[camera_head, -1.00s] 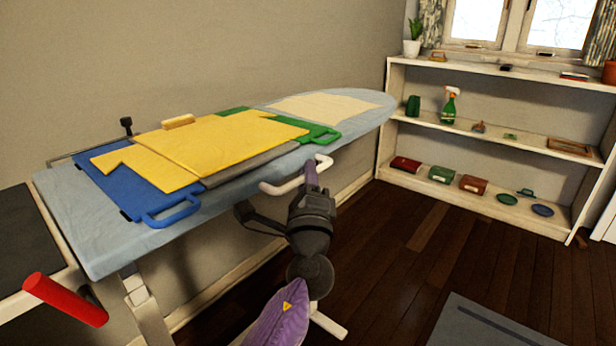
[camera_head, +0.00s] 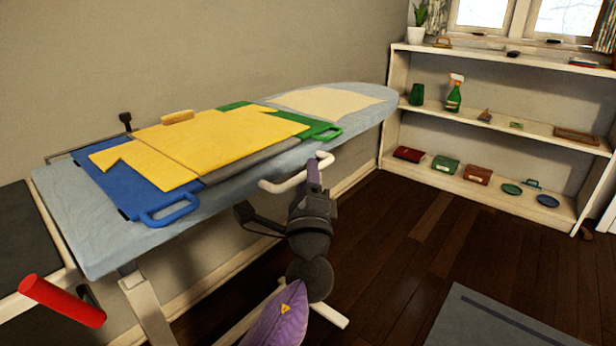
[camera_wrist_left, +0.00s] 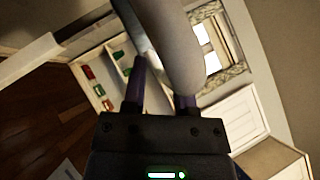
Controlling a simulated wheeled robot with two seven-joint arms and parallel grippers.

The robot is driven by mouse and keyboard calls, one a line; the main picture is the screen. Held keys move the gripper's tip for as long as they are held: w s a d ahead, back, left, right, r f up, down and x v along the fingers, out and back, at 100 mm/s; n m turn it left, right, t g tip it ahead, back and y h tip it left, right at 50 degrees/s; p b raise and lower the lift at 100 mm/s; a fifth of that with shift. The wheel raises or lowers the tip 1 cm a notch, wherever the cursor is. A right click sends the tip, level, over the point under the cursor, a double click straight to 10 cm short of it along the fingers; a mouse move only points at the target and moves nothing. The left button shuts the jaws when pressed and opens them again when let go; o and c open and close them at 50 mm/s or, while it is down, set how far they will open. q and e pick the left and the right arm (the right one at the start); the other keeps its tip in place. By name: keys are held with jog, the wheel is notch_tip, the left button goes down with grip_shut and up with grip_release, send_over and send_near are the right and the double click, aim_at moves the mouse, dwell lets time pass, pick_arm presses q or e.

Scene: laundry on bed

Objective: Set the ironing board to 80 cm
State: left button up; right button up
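The ironing board (camera_head: 75,225) has a pale blue cover and stands raised along the wall, its pointed end toward the shelf. A white handle (camera_head: 280,187) sits under its near long edge. My left gripper (camera_head: 313,172) is at this handle. In the left wrist view its purple fingers (camera_wrist_left: 160,95) stand apart, and the pale bar (camera_wrist_left: 180,45) runs between them and covers much of the right finger. My right gripper is not in view.
A yellow folded piece (camera_head: 215,140) lies on blue and green boards with handles on the ironing board. A red cylinder (camera_head: 62,302) is at the lower left. A white shelf (camera_head: 500,120) with small items stands at the back right. Dark floor lies between.

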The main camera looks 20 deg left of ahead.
pick_arm(q)
jog(key=shift+s, duration=0.2)
jog(key=p+v, duration=0.2)
jog(key=v, duration=0.7)
jog(key=shift+s+d, duration=0.15)
jog(key=shift+s, duration=0.05)
jog(key=shift+f, duration=0.15)
